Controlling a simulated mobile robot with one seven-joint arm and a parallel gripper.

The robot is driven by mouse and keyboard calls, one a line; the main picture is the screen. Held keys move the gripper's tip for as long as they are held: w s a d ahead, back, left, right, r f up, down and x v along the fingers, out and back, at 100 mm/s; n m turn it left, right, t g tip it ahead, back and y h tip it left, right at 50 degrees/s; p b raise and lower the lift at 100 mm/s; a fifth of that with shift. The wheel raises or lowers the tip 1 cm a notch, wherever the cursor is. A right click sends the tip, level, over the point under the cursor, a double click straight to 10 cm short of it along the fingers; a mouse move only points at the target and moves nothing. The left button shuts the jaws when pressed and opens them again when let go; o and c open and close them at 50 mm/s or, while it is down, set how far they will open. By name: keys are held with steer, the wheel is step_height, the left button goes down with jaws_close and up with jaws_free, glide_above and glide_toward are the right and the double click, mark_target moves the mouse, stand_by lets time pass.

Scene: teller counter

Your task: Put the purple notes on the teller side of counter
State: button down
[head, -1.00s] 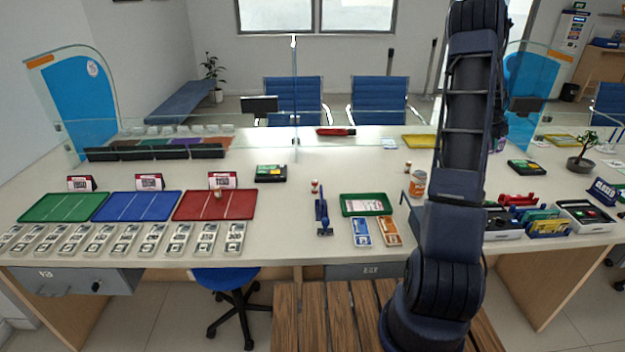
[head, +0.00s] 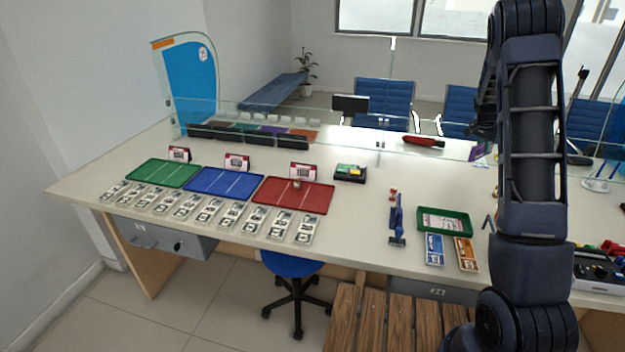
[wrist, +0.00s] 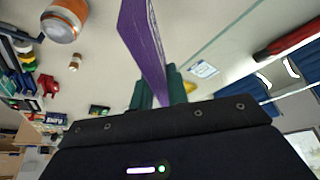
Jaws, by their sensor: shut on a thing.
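The purple notes (wrist: 143,45) stand upright between the two teal fingers of my gripper (wrist: 160,86) in the wrist view. My gripper is shut on them, above the counter. In the head view only a small purple edge (head: 477,152) shows beside my arm, near the glass screen. My fingers are hidden behind my arm there. The counter (head: 350,216) runs across the head view. A clear glass screen (head: 345,141) stands along it, with blue chairs (head: 384,101) beyond and a stool (head: 290,264) on the near side.
Green (head: 163,172), blue (head: 215,188) and red (head: 325,197) trays lie at the left, with several note stacks in front. A stamp (head: 397,225) and a green-rimmed tray (head: 425,228) are near the middle. Bare counter shows between the red tray and the stamp.

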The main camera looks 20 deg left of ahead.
steer(key=s+a+n+t+y, duration=0.1)
steer(key=s+a+n, duration=0.25)
steer(key=a, duration=1.65)
steer(key=s+a+n+y, duration=0.1)
steer(key=s+a+n, duration=0.3)
steer(key=a, duration=1.7)
steer(key=s+a+n+y, duration=0.1)
steer(key=s+a, duration=0.8)
steer(key=a, duration=0.4)
step_height(320, 180, down, 20)
steer(key=shift+s+f, duration=0.1)
steer(key=c, duration=1.8)
jaws_free()
steer(key=shift+f, duration=0.1)
steer(key=o, duration=0.4)
steer(key=shift+o, duration=0.2)
